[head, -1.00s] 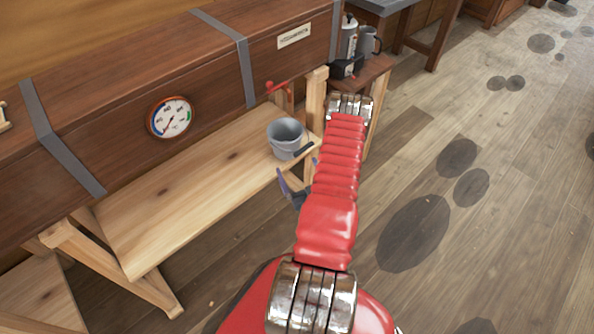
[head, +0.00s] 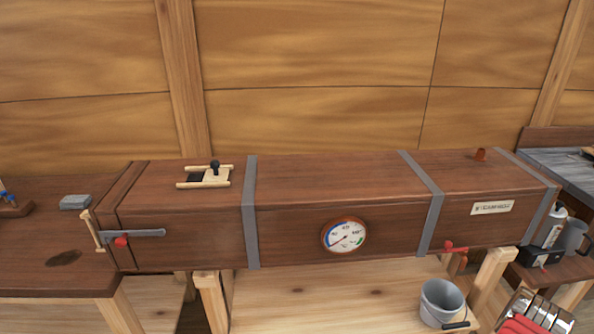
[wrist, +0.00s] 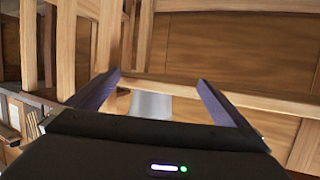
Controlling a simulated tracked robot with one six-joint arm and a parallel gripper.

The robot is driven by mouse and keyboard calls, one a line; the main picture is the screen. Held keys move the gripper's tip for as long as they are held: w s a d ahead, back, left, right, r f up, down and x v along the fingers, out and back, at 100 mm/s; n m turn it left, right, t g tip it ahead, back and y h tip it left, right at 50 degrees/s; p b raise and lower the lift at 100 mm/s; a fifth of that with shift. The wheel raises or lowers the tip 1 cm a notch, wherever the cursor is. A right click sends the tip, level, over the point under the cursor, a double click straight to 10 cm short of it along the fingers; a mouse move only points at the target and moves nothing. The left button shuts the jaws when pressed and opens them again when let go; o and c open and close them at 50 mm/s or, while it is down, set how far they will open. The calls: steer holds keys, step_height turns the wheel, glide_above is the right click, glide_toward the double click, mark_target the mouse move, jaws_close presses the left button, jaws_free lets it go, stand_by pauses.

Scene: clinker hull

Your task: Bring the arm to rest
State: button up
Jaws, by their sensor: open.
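My gripper (wrist: 155,95) shows in the wrist view with its two dark purple fingers spread apart. Nothing is held between them. A pale grey surface (wrist: 150,106) shows beyond the gap; I cannot tell for sure what it is.
A long wooden box (head: 330,215) with grey straps and a round gauge (head: 344,235) spans the head view. A bench (head: 60,245) is at left.

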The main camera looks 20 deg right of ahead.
steer(key=s+a+f+g+y, duration=0.3)
steer(key=s+f+g+y, duration=0.2)
steer(key=f+g, duration=0.15)
steer(key=w+a+r+n+g+y, duration=0.1)
steer(key=w+a+r+g, duration=0.15)
steer(key=a+r, duration=0.85)
steer(key=w+a+r+g+y, duration=0.1)
steer(key=a+r+g, duration=0.15)
steer(key=r, duration=1.55)
steer(key=s+a+r+n+t+y, duration=0.1)
steer(key=a+r+n+t, duration=0.4)
steer(key=a+r, duration=2)
step_height(320, 180, up, 4)
steer(key=shift+s+f+n, duration=0.25)
steer(key=shift+n, duration=0.35)
steer(key=shift+d, duration=0.1)
steer(key=shift+c, duration=0.3)
